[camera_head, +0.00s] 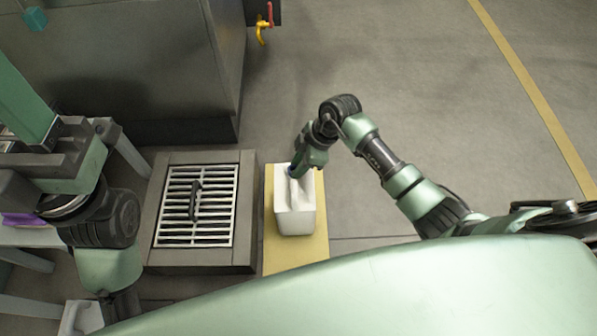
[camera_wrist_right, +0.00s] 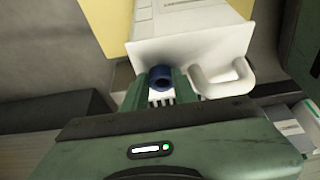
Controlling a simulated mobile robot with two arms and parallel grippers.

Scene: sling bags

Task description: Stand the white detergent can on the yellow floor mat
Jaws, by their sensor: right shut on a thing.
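The white detergent can (camera_head: 295,218) is over the yellow floor mat (camera_head: 285,255) in the head view. It looks about upright; whether its base touches the mat I cannot tell. My right gripper (camera_head: 296,170) is shut on the can at its blue cap. In the right wrist view the can (camera_wrist_right: 215,50) shows its blue cap (camera_wrist_right: 160,80) between my fingers, with its handle to the right. The mat (camera_wrist_right: 112,25) shows behind it. My left arm is at the left of the head view, but I cannot make out its gripper.
A floor drain with a metal grate (camera_head: 196,230) and a dark handle lies left of the mat. A large grey metal cabinet (camera_head: 130,70) with a yellow tap (camera_head: 261,32) stands behind. Bare floor (camera_head: 430,100) is clear to the right, crossed by a yellow line.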

